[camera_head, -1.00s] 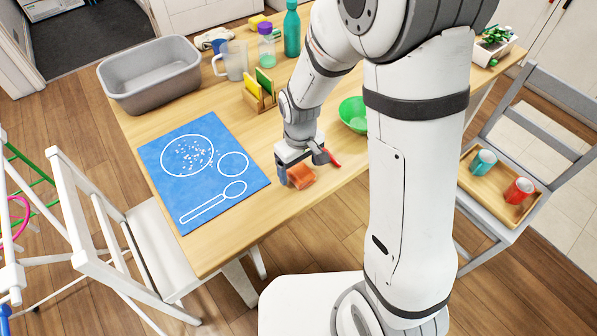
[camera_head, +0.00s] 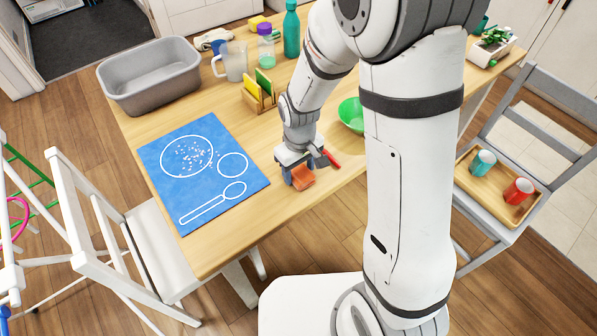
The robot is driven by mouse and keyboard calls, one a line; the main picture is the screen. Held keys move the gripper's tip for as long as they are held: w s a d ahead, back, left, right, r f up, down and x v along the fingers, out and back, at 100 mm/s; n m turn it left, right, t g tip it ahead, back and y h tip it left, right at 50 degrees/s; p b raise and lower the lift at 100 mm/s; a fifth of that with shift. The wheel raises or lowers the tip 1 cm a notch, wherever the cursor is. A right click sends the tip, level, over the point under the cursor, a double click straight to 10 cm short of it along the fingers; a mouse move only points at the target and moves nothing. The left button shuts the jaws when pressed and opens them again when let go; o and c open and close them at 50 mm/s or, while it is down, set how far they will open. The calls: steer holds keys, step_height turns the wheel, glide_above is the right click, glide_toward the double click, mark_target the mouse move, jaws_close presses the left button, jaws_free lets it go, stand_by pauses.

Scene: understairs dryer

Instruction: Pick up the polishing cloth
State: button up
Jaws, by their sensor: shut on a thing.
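The polishing cloth (camera_head: 303,179) is a small orange-brown folded piece at the front part of the wooden table. My gripper (camera_head: 299,173) points down over it and is shut on it. The fingers partly hide the cloth. I cannot tell whether the cloth is clear of the table top or still touches it.
A blue mat (camera_head: 205,170) with white outlines and scattered crumbs lies to the left. A green bowl (camera_head: 351,115) and a red-handled thing (camera_head: 331,158) are close to the right of my gripper. A card holder (camera_head: 259,97), jug (camera_head: 232,62) and grey basin (camera_head: 152,75) stand farther back.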

mark_target(299, 170)
steer(key=shift+r, duration=0.15)
step_height(299, 170, up, 10)
steer(key=shift+p, duration=0.45)
steer(key=o, duration=0.3)
steer(key=shift+c, duration=1)
